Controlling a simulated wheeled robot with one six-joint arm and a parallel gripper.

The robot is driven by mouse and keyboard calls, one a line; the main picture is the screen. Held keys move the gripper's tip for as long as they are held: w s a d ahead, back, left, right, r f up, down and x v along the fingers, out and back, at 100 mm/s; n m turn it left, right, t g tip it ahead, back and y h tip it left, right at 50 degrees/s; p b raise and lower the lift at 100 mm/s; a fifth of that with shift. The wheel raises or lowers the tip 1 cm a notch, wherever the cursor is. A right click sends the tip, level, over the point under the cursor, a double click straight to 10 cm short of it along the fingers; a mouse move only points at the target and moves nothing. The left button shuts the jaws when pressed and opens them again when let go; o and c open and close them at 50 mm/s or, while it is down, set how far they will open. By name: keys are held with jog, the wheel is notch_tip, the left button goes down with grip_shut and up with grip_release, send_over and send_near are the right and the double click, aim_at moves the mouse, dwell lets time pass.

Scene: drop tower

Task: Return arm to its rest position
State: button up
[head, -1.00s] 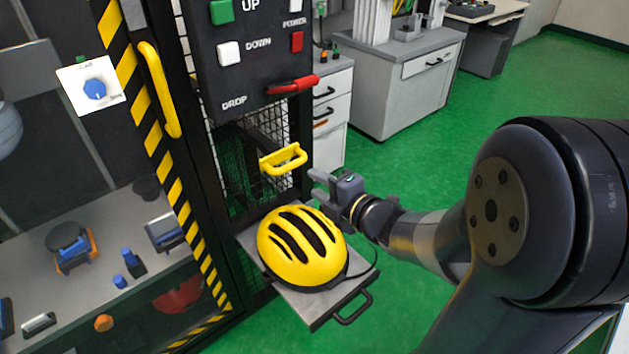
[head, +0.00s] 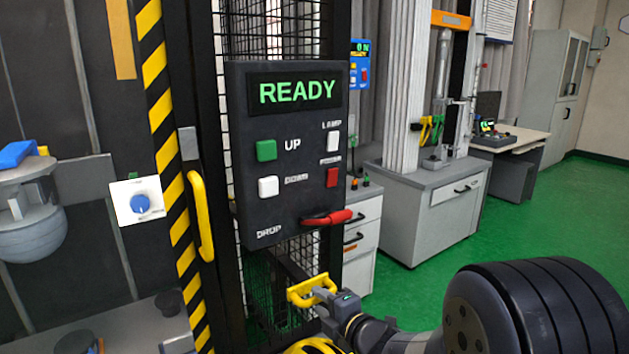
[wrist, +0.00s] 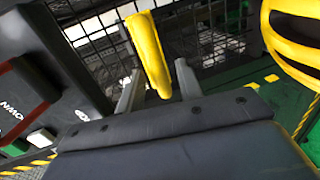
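My gripper (head: 326,303) is at the lower middle of the head view, right beside the yellow handle (head: 312,290) under the control panel. In the wrist view my gripper (wrist: 160,70) has its two grey fingers apart, with the yellow handle (wrist: 148,50) showing in the gap between them. I cannot tell whether the fingers touch the handle. My arm comes in from the lower right of the head view.
The control panel (head: 288,150) reads READY and has a red lever (head: 328,217). A yellow helmet (head: 312,346) shows only its top at the bottom edge; it also shows in the wrist view (wrist: 295,45). Green floor (head: 420,280) is open to the right.

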aim_at(308, 290)
jog(key=shift+r+p+x, duration=0.2)
jog(key=shift+p+x, duration=0.25)
jog(key=shift+x, duration=1)
jog(key=shift+r+p+x, duration=0.25)
jog(key=shift+p+x, duration=0.2)
jog(key=shift+x, duration=1)
